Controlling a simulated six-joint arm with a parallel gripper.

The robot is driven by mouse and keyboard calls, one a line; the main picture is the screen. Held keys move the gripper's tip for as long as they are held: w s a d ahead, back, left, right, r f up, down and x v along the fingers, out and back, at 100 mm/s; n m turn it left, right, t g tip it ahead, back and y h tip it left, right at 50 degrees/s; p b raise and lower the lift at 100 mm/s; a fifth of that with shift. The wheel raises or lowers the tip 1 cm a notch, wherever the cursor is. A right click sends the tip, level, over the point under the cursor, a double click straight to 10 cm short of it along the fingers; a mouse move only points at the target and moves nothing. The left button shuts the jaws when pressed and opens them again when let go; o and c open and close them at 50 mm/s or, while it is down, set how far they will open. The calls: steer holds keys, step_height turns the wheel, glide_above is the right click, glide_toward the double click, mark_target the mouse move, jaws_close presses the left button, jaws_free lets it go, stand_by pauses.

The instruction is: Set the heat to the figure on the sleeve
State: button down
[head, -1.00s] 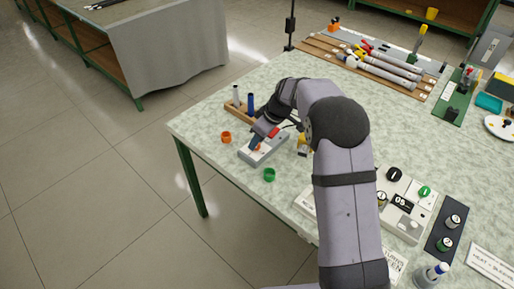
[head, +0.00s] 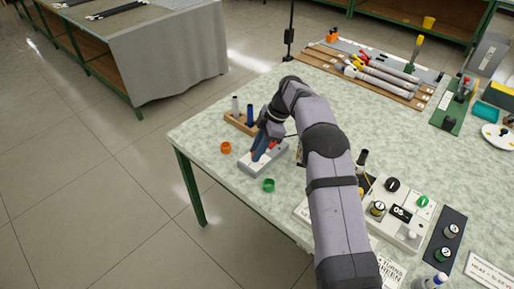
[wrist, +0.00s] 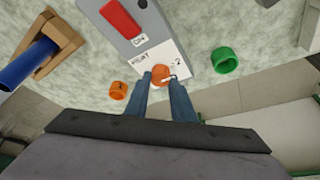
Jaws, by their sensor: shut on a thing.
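A grey heat box (head: 250,166) stands near the table's left corner. In the wrist view the box (wrist: 112,22) has a red switch (wrist: 120,18) marked ON and a white plate reading HEAT, with a 2 at its right. My gripper (wrist: 163,84) has its blue fingers shut on an orange knob (wrist: 163,72) on that plate; other marks around the knob are partly hidden. An orange sleeve (head: 226,147) lies left of the box and a green sleeve (head: 268,185) in front of it. Both sleeves also show in the wrist view, orange (wrist: 118,90) and green (wrist: 224,60). The orange sleeve bears a small, unclear mark.
A wooden holder (head: 240,122) with a blue rod (head: 249,114) and a white rod stands behind the box. A control panel (head: 400,218) with a display and knobs stands to the right, near a card reading HEAT = SLEEVE (head: 492,268). The table edge is close in front.

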steer(key=shift+n, duration=0.3)
steer(key=c, duration=1.5)
jaws_free()
steer(key=v, duration=0.7)
steer(key=shift+r, duration=0.2)
